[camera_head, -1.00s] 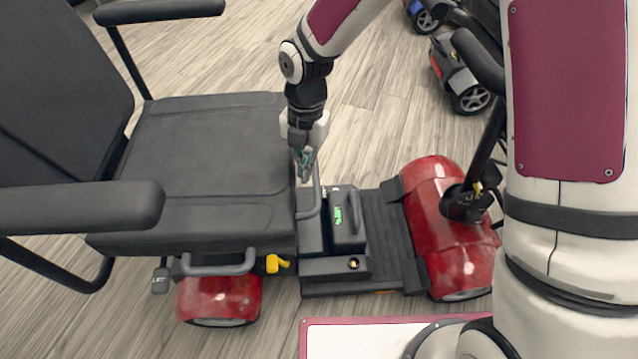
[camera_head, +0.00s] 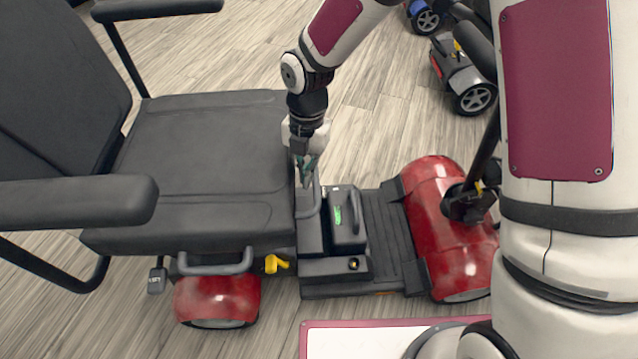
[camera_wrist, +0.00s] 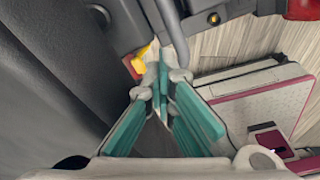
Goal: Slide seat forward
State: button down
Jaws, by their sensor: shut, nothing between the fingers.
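The scooter's dark grey seat (camera_head: 205,165) fills the left of the head view, and its side shows at the left in the wrist view (camera_wrist: 45,90). A grey bar (camera_head: 313,203) stands at the seat's front edge; it also shows at the top in the wrist view (camera_wrist: 171,25). A yellow lever (camera_head: 275,263) sits under the seat's near front corner, with a grey side handle (camera_head: 215,264) beside it. My gripper (camera_head: 306,178) is shut and empty, fingers pointing down beside the bar, just in front of the seat. I cannot tell whether it touches the bar.
A black battery box (camera_head: 346,218) stands on the footwell (camera_head: 385,235), before the red front cover (camera_head: 440,220). The near armrest (camera_head: 80,203) overhangs the seat's near side. Another scooter (camera_head: 462,75) stands behind at the right. Floor behind my gripper is open.

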jog(key=shift+s+a+f+b, duration=0.15)
jog(key=shift+f+b, duration=0.35)
jog(key=shift+f, duration=0.4)
jog(key=shift+s+f+b, duration=0.2)
jog(key=shift+f+b, duration=0.3)
jog(key=shift+f, duration=0.4)
jog(key=shift+s+a+f+b, duration=0.15)
jog(key=shift+f+b, duration=0.35)
jog(key=shift+f, duration=0.4)
jog(key=shift+d+f, duration=0.1)
jog(key=shift+d, duration=0.5)
jog(key=d+p, duration=0.1)
jog(key=d, duration=0.1)
jog(key=w+d+p, duration=0.1)
jog(key=d, duration=0.2)
jog(key=shift+w+d+f, duration=0.1)
jog(key=shift+d, duration=0.1)
jog(key=shift+d+p, duration=0.3)
jog(key=shift+p, duration=0.15)
jog(key=shift+d, duration=0.1)
jog(key=shift+w+d+p, duration=0.15)
jog(key=shift+d+p, duration=0.4)
jog(key=shift+d, duration=0.65)
jog(key=shift+w+d+p, duration=0.1)
jog(key=shift+d+p, duration=0.45)
jog(key=shift+d, duration=0.65)
